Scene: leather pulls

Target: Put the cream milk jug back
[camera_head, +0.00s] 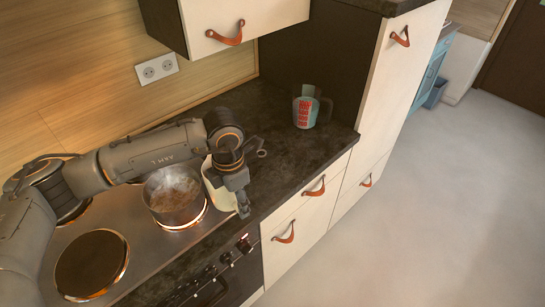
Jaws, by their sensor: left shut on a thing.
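The cream milk jug (217,190) shows in the head view just right of the pot, partly hidden behind my left gripper and wrist. My left gripper (242,204) points down and is shut on the jug at its right side. The jug is close to the pot and near the front edge of the stove. Whether its base touches the surface below is hard to tell. My right gripper is not in view.
A steaming metal pot (174,196) sits on a glowing burner. A bare burner (91,264) also glows at its rim. The counter between is clear. A cabinet (240,18) hangs above.

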